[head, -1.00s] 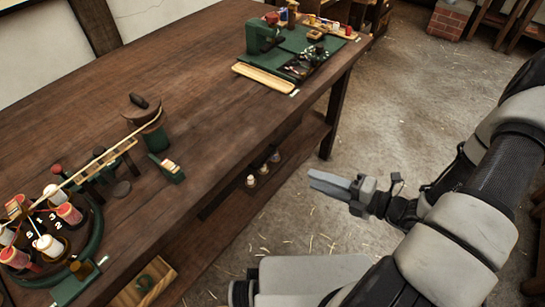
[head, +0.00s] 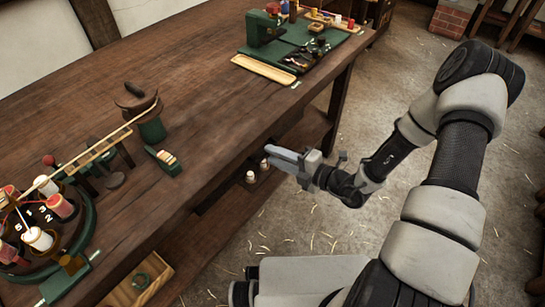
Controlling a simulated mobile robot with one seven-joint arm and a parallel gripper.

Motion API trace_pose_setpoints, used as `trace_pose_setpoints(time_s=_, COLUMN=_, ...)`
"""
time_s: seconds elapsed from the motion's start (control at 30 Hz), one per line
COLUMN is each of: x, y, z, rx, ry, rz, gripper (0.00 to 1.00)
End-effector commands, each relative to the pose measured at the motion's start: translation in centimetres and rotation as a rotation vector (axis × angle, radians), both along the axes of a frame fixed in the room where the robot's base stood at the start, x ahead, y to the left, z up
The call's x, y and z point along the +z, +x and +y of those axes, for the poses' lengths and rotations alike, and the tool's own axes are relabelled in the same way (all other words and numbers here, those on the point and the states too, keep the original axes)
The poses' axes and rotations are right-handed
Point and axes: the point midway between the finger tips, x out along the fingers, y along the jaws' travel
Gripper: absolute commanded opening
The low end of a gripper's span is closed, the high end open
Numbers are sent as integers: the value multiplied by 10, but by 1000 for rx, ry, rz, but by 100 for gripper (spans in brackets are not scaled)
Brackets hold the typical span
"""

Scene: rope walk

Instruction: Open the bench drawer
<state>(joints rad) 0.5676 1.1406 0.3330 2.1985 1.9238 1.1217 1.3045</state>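The dark wooden bench (head: 185,85) fills the left and middle of the head view.
On the bench stand a round rack of spools (head: 42,240), a green post with a line (head: 150,125), a small green block (head: 163,161) and a green mat (head: 300,47). Straw-littered floor (head: 390,110) lies to the right.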

Motion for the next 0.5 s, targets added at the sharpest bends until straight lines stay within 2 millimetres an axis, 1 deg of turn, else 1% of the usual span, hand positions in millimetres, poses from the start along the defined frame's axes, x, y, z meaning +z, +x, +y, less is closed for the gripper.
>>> trace_pose_setpoints(time_s=0.03, x=-2, y=3, z=5, rx=1, ry=1, rz=0, gripper=28)
trace_pose_setpoints(time_s=0.13, x=-3, y=6, z=10, rx=1, ry=1, rz=0, gripper=28)
trace_pose_setpoints(time_s=0.43, x=-3, y=8, z=11, rx=0, ry=1, rz=1, gripper=28)
trace_pose_setpoints(time_s=0.47, x=-3, y=8, z=11, rx=0, ry=1, rz=1, gripper=26)
trace_pose_setpoints(time_s=0.5, x=-3, y=8, z=11, rx=0, ry=1, rz=1, gripper=20)
